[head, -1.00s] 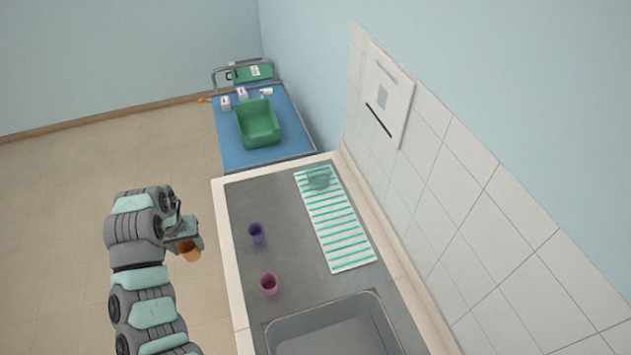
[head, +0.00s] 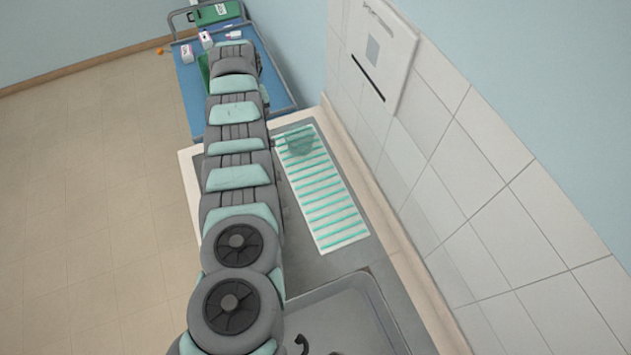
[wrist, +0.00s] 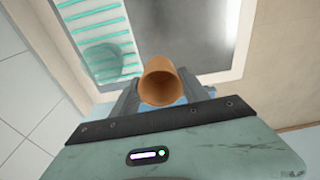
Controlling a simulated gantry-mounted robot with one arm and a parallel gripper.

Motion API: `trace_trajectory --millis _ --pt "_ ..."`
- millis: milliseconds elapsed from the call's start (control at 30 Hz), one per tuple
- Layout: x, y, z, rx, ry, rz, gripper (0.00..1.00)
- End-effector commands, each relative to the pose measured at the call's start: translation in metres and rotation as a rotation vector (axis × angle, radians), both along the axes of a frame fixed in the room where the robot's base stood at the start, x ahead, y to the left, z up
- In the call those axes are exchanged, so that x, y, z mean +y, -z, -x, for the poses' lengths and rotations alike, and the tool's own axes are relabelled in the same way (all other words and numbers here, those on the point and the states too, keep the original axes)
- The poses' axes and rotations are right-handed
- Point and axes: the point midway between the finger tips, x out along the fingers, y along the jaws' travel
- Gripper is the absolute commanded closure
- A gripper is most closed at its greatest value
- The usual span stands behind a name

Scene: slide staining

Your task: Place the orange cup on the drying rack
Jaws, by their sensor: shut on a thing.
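The orange cup (wrist: 160,82) is between the fingers of my gripper (wrist: 158,98) in the wrist view, its round opening facing the camera. My gripper is shut on it. In the head view my arm hides the cup and the gripper. The drying rack (head: 325,205) is a white mat with green stripes on the grey counter, right of my arm. It also shows at the upper left of the wrist view (wrist: 98,17). The cup and gripper are apart from the rack in the wrist view.
A translucent greenish cup (head: 299,142) stands at the rack's far end. The sink (head: 335,315) lies at the near end of the counter. A blue cart (head: 187,85) with bottles stands beyond the counter. A tiled wall (head: 450,190) runs along the right. Most of the rack is bare.

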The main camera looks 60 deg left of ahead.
Motion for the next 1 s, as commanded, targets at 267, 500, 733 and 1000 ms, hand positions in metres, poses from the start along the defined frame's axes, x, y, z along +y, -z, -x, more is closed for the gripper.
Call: trace_trajectory --millis 267,500,733,1000 --pt "-0.004 -0.006 -0.027 -0.001 0.024 0.001 0.85" --pt "-0.006 -0.009 -0.039 -0.005 0.036 0.001 0.85" --pt "-0.01 -0.009 -0.045 -0.006 0.042 0.002 0.85" --pt "-0.01 -0.01 -0.048 -0.002 0.049 0.001 0.85"
